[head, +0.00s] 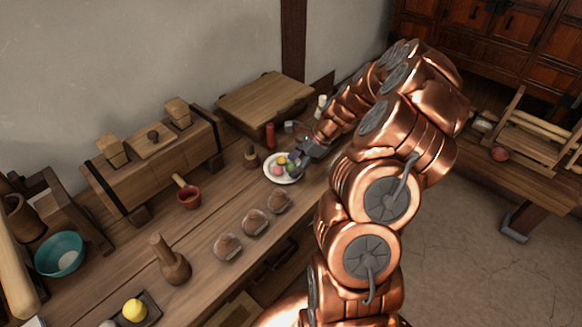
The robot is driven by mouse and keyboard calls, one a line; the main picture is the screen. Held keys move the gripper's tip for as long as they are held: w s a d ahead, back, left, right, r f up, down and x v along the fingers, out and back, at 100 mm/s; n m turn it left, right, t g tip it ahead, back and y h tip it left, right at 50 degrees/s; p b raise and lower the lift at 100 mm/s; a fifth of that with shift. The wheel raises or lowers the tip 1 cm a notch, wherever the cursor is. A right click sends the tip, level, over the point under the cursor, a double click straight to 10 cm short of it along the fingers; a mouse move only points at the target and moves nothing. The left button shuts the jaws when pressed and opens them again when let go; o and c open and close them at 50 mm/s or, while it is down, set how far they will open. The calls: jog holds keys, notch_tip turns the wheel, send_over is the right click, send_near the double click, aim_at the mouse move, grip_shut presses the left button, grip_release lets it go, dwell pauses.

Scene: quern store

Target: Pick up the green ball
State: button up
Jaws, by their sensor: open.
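A small green ball (290,168) sits on a white plate (270,176) on the wooden bench, next to a pink ball (279,169) and a yellow ball (282,160). My gripper (298,165) is at the right side of the plate, close to the green ball. Its jaws are open. My gripper partly hides the plate's right side and may hide part of the green ball. I cannot tell whether the fingers touch it.
A red cylinder (270,135) and a wooden pestle (251,156) stand behind the plate. A wooden box (265,103) stands at the back.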

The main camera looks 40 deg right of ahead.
jog(key=shift+f, duration=0.1)
jog(key=c, duration=0.9)
jog(key=shift+c, duration=0.2)
jog(key=shift+d+r, duration=0.1)
jog(key=shift+r, duration=1.4)
jog(key=shift+s+r, duration=0.2)
jog(key=shift+r, duration=0.1)
jog(key=s+a+r+b, duration=0.1)
jog(key=s+b, duration=0.1)
jog(key=s, duration=1.3)
jog(key=shift+s+r, duration=0.2)
jog(key=shift+s, duration=0.05)
